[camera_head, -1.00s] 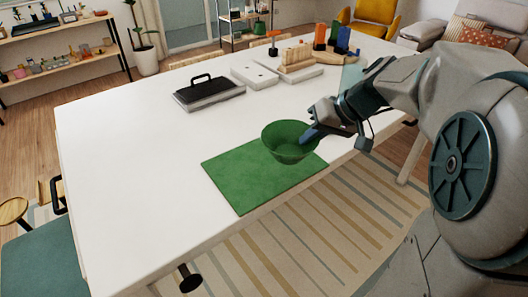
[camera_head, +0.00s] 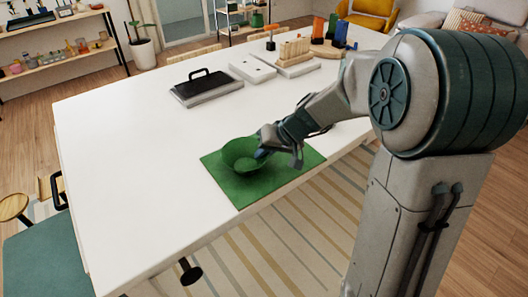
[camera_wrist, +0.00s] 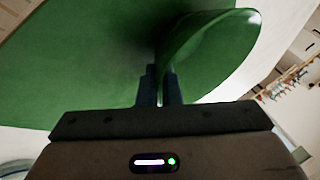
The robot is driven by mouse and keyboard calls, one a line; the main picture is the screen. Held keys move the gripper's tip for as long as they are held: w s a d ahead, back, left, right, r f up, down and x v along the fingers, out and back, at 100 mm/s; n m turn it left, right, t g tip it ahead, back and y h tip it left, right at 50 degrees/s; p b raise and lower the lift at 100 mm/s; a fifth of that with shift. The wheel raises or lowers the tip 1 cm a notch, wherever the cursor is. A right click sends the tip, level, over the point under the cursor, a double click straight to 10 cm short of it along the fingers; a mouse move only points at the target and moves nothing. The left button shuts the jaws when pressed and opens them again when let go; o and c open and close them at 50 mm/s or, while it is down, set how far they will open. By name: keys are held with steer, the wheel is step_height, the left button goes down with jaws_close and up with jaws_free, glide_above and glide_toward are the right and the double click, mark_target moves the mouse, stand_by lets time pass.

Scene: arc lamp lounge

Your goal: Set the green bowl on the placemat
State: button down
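The green bowl (camera_head: 238,150) is over the green placemat (camera_head: 245,192) in the head view, toward the mat's back left part. It looks slightly tilted. Whether its base touches the mat is hard to tell. My gripper (camera_head: 263,153) is at the bowl's right side, its fingers at the rim. In the wrist view the two fingers (camera_wrist: 160,88) are close together with the wall of the bowl (camera_wrist: 215,50) between them. The placemat (camera_wrist: 80,70) fills the left of that view. The fingertips are partly hidden by the bowl wall.
The white table (camera_head: 130,150) is clear to the left of the mat. A dark tray with a handle (camera_head: 206,88), a white board (camera_head: 252,68) and a wooden rack (camera_head: 294,50) stand farther back. The table's front edge runs close to the mat.

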steer(key=shift+f, duration=0.15)
steer(key=c, duration=1.6)
jaws_free()
steer(key=shift+d+r, duration=0.2)
steer(key=shift+r, duration=0.25)
steer(key=v, duration=1.1)
steer(key=s+d+f+m+h, duration=0.1)
steer(key=s+d+f+h, duration=0.1)
steer(key=s, duration=0.7)
steer(key=s+d+f+m+h, duration=0.1)
steer(key=s+d+f+h, duration=0.1)
steer(key=s, duration=0.7)
steer(key=shift+s+d+g+h, duration=0.25)
steer(key=shift+d+g+h, duration=0.25)
steer(key=shift+h, duration=0.6)
steer(key=shift+f, duration=0.1)
